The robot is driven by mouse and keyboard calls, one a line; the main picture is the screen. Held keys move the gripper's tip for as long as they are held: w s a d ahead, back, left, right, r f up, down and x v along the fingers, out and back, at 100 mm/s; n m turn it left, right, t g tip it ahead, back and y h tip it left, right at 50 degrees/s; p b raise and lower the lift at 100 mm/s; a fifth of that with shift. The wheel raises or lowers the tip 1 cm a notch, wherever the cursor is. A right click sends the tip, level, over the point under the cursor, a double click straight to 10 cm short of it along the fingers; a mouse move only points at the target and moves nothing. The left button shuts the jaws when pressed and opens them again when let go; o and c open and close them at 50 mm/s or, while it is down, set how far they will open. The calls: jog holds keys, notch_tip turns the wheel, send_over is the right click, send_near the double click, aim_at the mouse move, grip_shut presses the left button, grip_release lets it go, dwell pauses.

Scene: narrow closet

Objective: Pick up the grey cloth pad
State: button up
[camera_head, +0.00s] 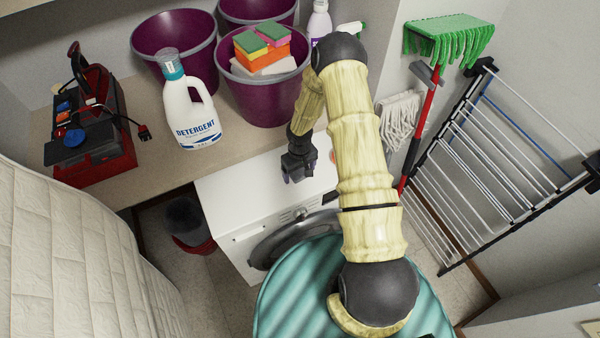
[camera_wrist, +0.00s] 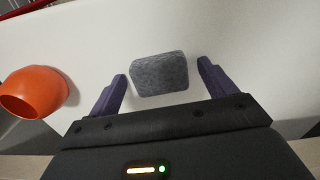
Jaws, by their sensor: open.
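The grey cloth pad (camera_wrist: 159,74) is a small, dark grey rounded block lying on a white surface in the wrist view. My gripper (camera_wrist: 163,84) is open, with its two purple fingers on either side of the pad and gaps on both sides. In the head view my gripper (camera_head: 297,176) is over the white top of the washing machine (camera_head: 232,205). The pad cannot be made out in the head view.
An orange bowl-like object (camera_wrist: 33,92) stands left of the pad. In the head view, a detergent bottle (camera_head: 189,108), purple buckets (camera_head: 262,95) and a red toolbox (camera_head: 100,150) crowd the counter. A drying rack (camera_head: 490,150) stands at the right.

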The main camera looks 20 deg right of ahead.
aim_at(300, 171)
jog(key=c, duration=1)
jog(key=shift+c, duration=0.2)
jog(key=shift+r, duration=0.1)
notch_tip(300, 171, up, 10)
jog(key=b, duration=0.2)
jog(key=shift+b, duration=0.4)
jog(key=shift+o, duration=0.6)
jog(key=s+d+f+m, duration=0.1)
jog(key=d+f, duration=0.1)
jog(key=s+d+f+m, duration=0.1)
jog(key=d+f, duration=0.1)
jog(key=s+d+f+m, duration=0.1)
jog(key=d+f, duration=0.1)
jog(key=shift+d+f+b, duration=0.3)
jog(key=shift+d+b, duration=0.1)
jog(key=shift+c, duration=0.3)
